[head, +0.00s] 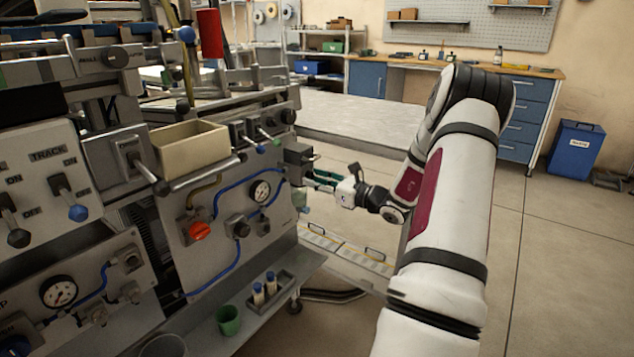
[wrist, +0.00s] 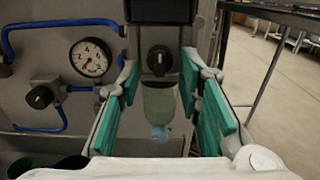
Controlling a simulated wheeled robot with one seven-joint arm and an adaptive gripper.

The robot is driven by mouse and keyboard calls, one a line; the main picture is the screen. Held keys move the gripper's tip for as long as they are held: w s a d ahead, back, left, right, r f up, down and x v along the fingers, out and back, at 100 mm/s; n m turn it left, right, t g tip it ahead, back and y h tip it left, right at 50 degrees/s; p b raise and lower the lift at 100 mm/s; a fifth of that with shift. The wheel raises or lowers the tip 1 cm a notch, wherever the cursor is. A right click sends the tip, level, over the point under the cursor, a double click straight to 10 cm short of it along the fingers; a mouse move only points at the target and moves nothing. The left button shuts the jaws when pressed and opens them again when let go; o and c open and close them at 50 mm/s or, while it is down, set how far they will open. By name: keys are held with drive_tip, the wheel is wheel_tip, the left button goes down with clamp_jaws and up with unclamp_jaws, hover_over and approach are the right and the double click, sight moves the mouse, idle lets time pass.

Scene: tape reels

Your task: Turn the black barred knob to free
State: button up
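A black knob with a pale bar (wrist: 158,59) sits on a dark unit at the panel's right end, above a clear bowl with a blue bottom (wrist: 159,112). Its bar looks about upright. My gripper (wrist: 161,80) is open, with its teal-padded fingers on either side of this knob and bowl in the wrist view. I cannot tell whether a finger touches. In the head view my gripper (head: 318,180) is at the machine's right end, and the knob's face cannot be made out. A second black knob with a pale mark (wrist: 40,97) is on the panel further left.
A pressure gauge (wrist: 90,58) and blue hoses are left of my gripper. The head view shows a red knob (head: 198,231), a cream bin (head: 190,146) and a green cup (head: 229,320) on the lower shelf. Open floor lies to the right.

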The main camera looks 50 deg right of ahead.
drive_tip(key=shift+c, duration=0.4)
clamp_jaws()
drive_tip(key=shift+r+m+p, duration=0.1)
drive_tip(key=shift+m+p, duration=0.2)
drive_tip(key=shift+p, duration=0.4)
drive_tip(key=m+p, duration=0.2)
drive_tip(key=p, duration=0.1)
drive_tip(key=shift+a+r, duration=0.1)
drive_tip(key=shift+a, duration=0.05)
drive_tip(key=m+p, duration=0.4)
drive_tip(key=p, duration=0.2)
drive_tip(key=shift+s+a, duration=0.1)
drive_tip(key=shift+a, duration=0.05)
drive_tip(key=m+p, duration=0.2)
drive_tip(key=m, duration=0.1)
drive_tip(key=m+p, duration=0.3)
drive_tip(key=shift+a+r, duration=0.15)
drive_tip(key=m+p, duration=0.2)
drive_tip(key=m, duration=0.3)
drive_tip(key=shift+r+p, duration=0.1)
drive_tip(key=shift+p, duration=0.3)
drive_tip(key=shift+m, duration=0.3)
